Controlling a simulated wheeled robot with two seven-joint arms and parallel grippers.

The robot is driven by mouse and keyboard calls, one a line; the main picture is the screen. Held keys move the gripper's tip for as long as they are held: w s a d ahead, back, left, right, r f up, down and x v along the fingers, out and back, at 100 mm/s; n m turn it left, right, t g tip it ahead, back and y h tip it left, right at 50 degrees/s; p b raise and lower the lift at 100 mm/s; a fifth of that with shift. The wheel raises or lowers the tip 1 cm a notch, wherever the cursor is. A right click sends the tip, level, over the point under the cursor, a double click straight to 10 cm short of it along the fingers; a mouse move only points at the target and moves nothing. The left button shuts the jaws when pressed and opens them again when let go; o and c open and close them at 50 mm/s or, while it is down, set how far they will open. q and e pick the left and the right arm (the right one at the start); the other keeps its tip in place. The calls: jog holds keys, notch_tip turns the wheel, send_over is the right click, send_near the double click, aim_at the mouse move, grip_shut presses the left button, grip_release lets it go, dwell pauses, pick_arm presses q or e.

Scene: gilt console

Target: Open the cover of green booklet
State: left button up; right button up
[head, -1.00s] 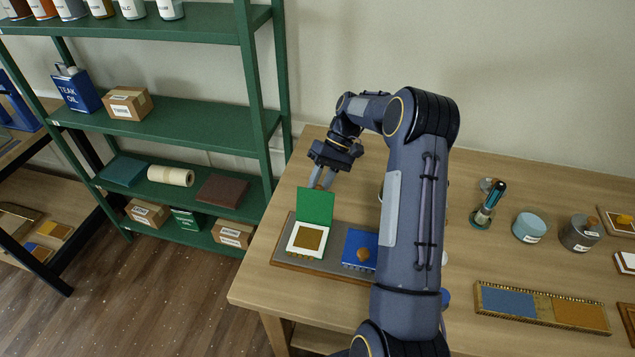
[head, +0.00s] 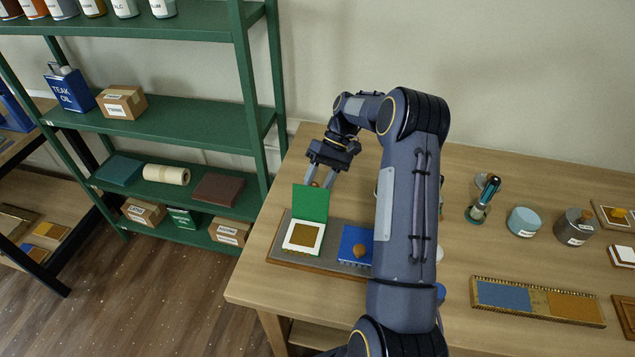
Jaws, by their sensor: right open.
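The green booklet stands on a grey board (head: 338,266) near the table's left end. Its green cover (head: 311,203) is raised and leans back, and the white page with a brown square (head: 303,236) lies exposed in front. My right gripper (head: 320,184) is open just behind the top of the cover, fingers pointing down. I cannot tell whether a finger touches the cover. A small orange-brown thing shows between the fingers. My left gripper is not in view.
A blue booklet (head: 356,245) with a brown knob lies right of the green one, partly behind my arm. A green shelf (head: 190,130) is at left.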

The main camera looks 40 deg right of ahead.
jog(key=shift+a+r, duration=0.15)
jog(key=shift+r, duration=0.1)
jog(key=shift+w, duration=0.1)
jog(key=b+v, duration=0.1)
jog(key=v, duration=0.6)
jog(key=shift+d+r, duration=0.25)
jog(key=shift+d, duration=0.05)
